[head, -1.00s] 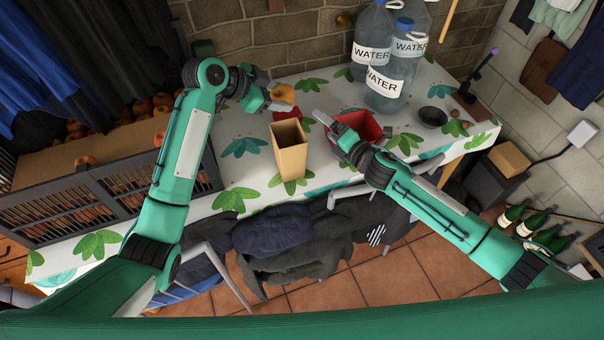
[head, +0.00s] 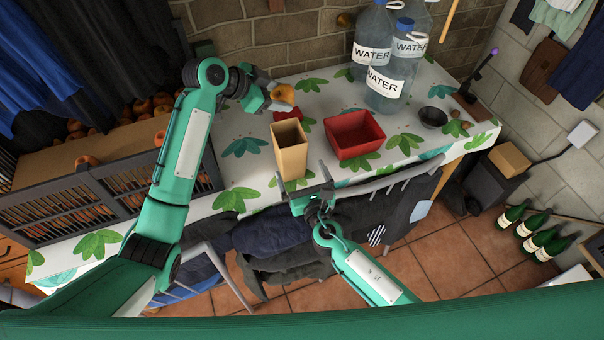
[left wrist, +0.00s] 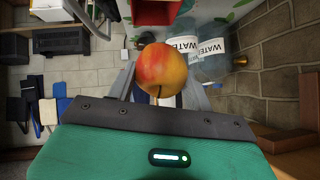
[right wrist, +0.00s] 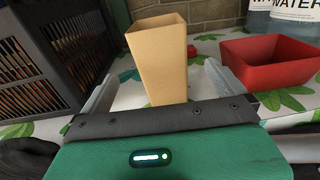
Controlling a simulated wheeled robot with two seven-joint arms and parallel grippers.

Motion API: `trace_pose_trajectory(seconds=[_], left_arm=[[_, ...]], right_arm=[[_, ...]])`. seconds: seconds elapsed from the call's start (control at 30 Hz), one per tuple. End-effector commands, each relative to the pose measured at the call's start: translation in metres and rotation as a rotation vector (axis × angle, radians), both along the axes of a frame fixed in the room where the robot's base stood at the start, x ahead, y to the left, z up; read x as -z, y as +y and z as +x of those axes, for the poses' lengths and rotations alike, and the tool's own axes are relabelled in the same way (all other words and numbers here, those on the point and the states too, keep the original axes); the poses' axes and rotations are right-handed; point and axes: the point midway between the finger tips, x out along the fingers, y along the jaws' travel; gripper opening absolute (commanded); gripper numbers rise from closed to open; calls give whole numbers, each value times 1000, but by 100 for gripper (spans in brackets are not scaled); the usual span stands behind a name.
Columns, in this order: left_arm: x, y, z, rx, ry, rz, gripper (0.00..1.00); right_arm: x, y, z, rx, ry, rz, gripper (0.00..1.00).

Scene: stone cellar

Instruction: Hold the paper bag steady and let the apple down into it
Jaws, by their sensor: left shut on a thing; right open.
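The paper bag (head: 291,158) stands upright and open-topped on the table; it also shows in the right wrist view (right wrist: 158,62). My left gripper (head: 279,97) is shut on the apple (head: 283,95), above the table just behind the bag. The red-yellow apple (left wrist: 161,70) sits between its fingers in the left wrist view. My right gripper (head: 312,190) is open at the table's front edge, in front of the bag. In the right wrist view the bag stands between and beyond its fingers (right wrist: 160,85); I see no contact. The bag's inside bottom is hidden.
A red bowl-like box (head: 355,135) stands right of the bag, with large water bottles (head: 388,80) behind it. A small dark bowl (head: 433,117) is farther right. Slatted crates (head: 150,178) stand at the left. A chair back with clothes (head: 400,188) is along the front edge.

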Motion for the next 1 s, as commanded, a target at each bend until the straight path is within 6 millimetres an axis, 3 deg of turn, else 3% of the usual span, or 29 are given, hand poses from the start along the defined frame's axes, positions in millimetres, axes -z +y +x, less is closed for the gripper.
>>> trace_pose_trajectory(seconds=[0.17,0.6,0.8,1.0], left_arm=[[0,0,0,0,0,-1,27],[0,0,0,0,0,-1,27],[0,0,0,0,0,-1,27],[0,0,0,0,0,-1,27]], right_arm=[[-1,4,18,5,-6,-8,100],[-2,25,95,3,-6,-6,100],[-1,29,111,3,-4,-6,100],[-1,30,115,3,-3,-5,100]])
